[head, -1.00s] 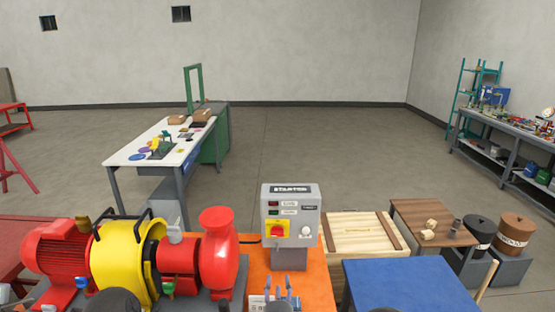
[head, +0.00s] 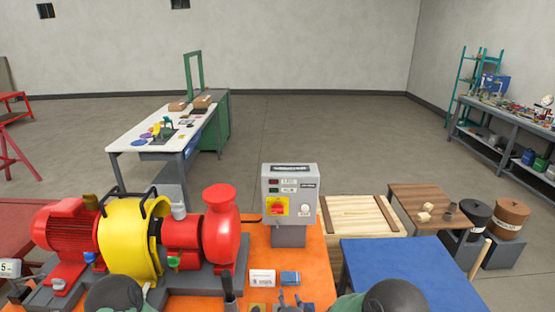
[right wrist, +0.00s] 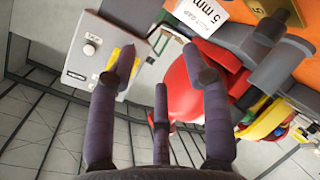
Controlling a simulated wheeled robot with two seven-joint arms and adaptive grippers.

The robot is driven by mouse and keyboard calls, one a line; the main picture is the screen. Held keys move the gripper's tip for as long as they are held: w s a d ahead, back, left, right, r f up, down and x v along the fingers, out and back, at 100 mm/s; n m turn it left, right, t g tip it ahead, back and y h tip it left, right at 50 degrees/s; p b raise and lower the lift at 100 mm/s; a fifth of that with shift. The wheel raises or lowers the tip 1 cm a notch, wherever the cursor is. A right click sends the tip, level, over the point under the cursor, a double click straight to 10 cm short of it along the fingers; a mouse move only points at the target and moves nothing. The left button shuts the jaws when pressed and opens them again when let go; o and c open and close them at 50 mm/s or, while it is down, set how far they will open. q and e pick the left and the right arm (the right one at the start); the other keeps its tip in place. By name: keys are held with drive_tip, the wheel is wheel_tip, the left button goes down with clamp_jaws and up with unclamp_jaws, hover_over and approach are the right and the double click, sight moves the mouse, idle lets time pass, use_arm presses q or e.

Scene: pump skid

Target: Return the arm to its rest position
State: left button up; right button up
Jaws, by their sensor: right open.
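My right gripper (head: 290,303) shows at the bottom edge of the head view, low in front of the orange bench top (head: 257,238). In the right wrist view my right gripper (right wrist: 165,85) has its fingers spread apart, with nothing between them. The grey starter box (head: 290,205), with a red handle on a yellow plate, stands beyond it. The box (right wrist: 97,60) also shows at the left of the wrist view, apart from the fingers in depth as far as I can tell.
The red and yellow pump (head: 133,240) stands at left on the bench. A white label card (head: 262,278) and a small blue item (head: 290,279) lie near my right gripper. A blue table (head: 408,270) and a wooden crate (head: 362,219) are to the right.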

drive_tip(key=s+d+f+m+g+b, duration=0.25)
drive_tip(key=s+f+m+g, duration=0.35)
drive_tip(key=f, duration=0.6)
drive_tip(key=s+d+f+m+g+y+b, duration=0.1)
drive_tip(key=s+f+m, duration=0.4)
drive_tip(key=s, duration=0.7)
drive_tip(key=s+d+f+m+g+y+b, duration=0.1)
drive_tip(key=s+d+f+m+g, duration=0.2)
drive_tip(key=s+f+m+g, duration=0.2)
drive_tip(key=s+f+g, duration=0.1)
drive_tip(key=s+f, duration=0.2)
drive_tip(key=s, duration=0.4)
drive_tip(key=shift+s+g+y, duration=0.3)
drive_tip(key=shift+y, duration=0.1)
drive_tip(key=shift+d, duration=0.1)
